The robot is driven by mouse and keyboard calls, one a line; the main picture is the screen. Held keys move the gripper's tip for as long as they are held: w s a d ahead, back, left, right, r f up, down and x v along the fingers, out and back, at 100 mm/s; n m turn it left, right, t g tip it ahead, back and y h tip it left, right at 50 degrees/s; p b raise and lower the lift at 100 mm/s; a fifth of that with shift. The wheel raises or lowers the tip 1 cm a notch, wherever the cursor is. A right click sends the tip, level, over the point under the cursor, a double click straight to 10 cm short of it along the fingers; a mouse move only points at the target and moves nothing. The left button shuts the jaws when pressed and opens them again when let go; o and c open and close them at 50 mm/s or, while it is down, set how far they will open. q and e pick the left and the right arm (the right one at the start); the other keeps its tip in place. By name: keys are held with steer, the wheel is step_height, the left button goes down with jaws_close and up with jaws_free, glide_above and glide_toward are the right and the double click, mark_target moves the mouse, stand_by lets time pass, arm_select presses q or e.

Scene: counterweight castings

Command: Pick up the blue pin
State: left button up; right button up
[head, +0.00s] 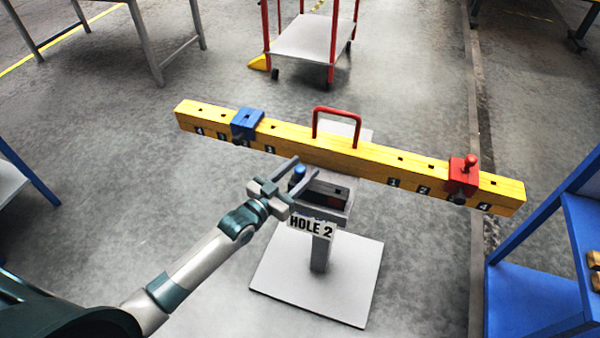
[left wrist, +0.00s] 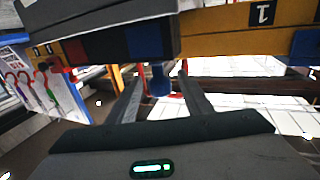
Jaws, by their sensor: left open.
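The blue pin (head: 299,172) stands upright in a small dark holder (head: 336,190) on the pedestal, its round blue head showing. My left gripper (head: 307,166) is open, with its two fingers on either side of the pin head. In the left wrist view, which appears upside down, the blue pin (left wrist: 159,82) lies between the spread fingers (left wrist: 160,78), with a visible gap to each. The pin's lower part is hidden in the holder. My right gripper is not in view.
A yellow beam (head: 375,165) with numbered holes and a red handle (head: 336,112) spans just behind the holder. It carries a blue block (head: 246,124) and a red block (head: 463,178). A "HOLE 2" sign (head: 311,228) hangs on the pedestal's front. A blue shelf (head: 535,300) stands at right.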

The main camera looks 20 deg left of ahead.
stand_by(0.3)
arm_select(q)
jaws_close()
steer(key=shift+r, duration=0.15)
step_height(320, 180, up, 10)
steer(key=shift+f+b, duration=0.15)
steer(key=shift+b, duration=0.85)
steer(key=shift+r+p, duration=0.3)
steer(key=shift+r, duration=1.25)
